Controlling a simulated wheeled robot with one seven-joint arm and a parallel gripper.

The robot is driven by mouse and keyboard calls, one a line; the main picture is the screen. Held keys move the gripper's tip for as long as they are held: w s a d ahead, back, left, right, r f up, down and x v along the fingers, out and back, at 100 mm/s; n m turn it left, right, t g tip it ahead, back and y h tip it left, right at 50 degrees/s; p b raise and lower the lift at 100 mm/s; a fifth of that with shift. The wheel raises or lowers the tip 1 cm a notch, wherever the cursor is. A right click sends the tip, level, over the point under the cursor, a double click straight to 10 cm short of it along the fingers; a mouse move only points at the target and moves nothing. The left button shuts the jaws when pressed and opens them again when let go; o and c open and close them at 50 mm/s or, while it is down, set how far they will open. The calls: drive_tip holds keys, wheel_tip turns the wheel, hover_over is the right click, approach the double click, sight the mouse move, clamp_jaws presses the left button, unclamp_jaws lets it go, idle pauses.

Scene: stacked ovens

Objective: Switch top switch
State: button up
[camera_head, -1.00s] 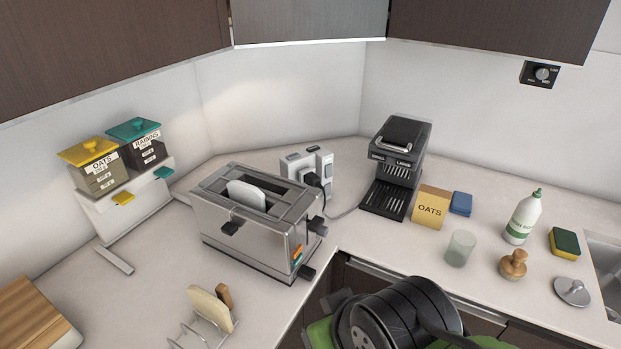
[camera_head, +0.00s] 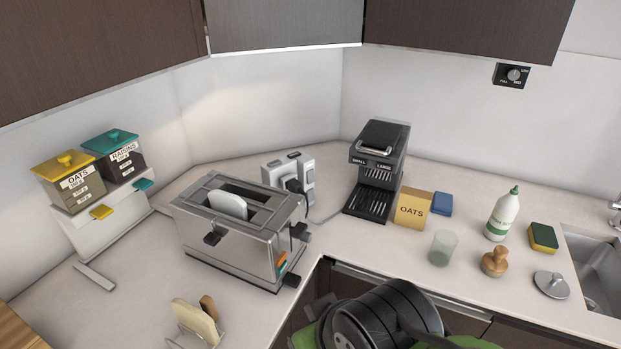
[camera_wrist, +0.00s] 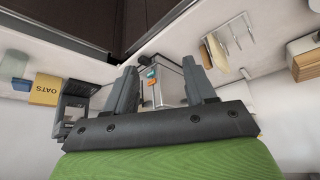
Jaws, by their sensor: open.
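A white socket block (camera_head: 276,176) stands on the counter behind the toaster, with a black plug in it and switch-like parts at its right side and top. Which of them is the top switch I cannot tell. The metal toaster (camera_head: 238,235) has a bread slice in its slot, a dark lever at its front, and coloured buttons at its right end. My gripper (camera_wrist: 160,65) is open and empty, pointing towards the toaster in the wrist view (camera_wrist: 168,90). In the head view my dark arm is at the bottom; the fingers are hidden.
A black coffee machine (camera_head: 376,168) and an oats box (camera_head: 411,209) stand right of the sockets. A glass (camera_head: 442,248), bottle (camera_head: 502,215) and sponge (camera_head: 543,237) stand near the sink (camera_head: 595,265). Jars on a dispenser (camera_head: 100,215) are at left. Cabinets (camera_head: 470,25) hang above.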

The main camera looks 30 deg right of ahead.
drive_tip(key=shift+c, duration=0.3)
clamp_jaws()
idle(1.6)
